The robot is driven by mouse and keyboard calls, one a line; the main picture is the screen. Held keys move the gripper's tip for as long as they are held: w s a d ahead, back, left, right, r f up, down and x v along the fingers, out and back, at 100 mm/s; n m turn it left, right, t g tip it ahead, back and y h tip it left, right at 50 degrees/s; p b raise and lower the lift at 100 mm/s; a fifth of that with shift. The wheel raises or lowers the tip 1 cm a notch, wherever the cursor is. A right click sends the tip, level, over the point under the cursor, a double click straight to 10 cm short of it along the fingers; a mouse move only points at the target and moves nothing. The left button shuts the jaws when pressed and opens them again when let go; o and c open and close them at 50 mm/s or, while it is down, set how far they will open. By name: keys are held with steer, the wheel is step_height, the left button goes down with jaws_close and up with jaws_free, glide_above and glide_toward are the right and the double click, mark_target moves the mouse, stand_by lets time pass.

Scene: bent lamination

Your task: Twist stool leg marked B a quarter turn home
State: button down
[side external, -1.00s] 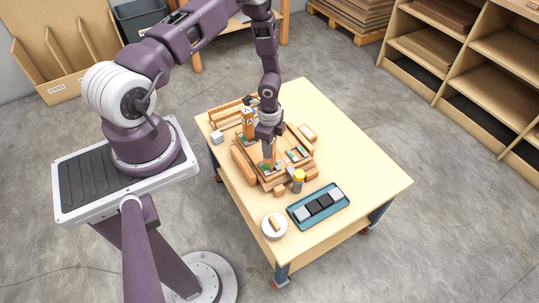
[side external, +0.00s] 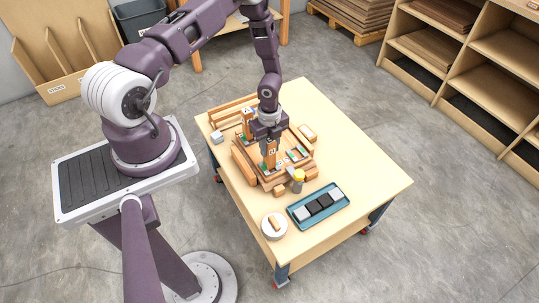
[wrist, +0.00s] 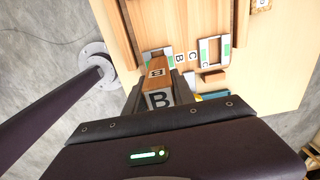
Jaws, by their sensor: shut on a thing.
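In the side view my gripper (side external: 269,140) points down over the leg (side external: 269,158). The leg's foot is partly hidden, so I cannot tell how it sits in its socket. A second upright leg, marked A (side external: 247,122), stands behind and to the left.
A socket frame marked C (wrist: 208,52) lies beside the held leg. A yellow-capped bottle (side external: 298,176) stands at the fixture's front right. A teal tray (side external: 292,211) with several blocks and a round white dish (side external: 265,234) are nearer. The table's right side is clear.

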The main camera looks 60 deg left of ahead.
steer(key=shift+c, duration=2.4)
jaws_free()
steer(key=shift+r, duration=3.55)
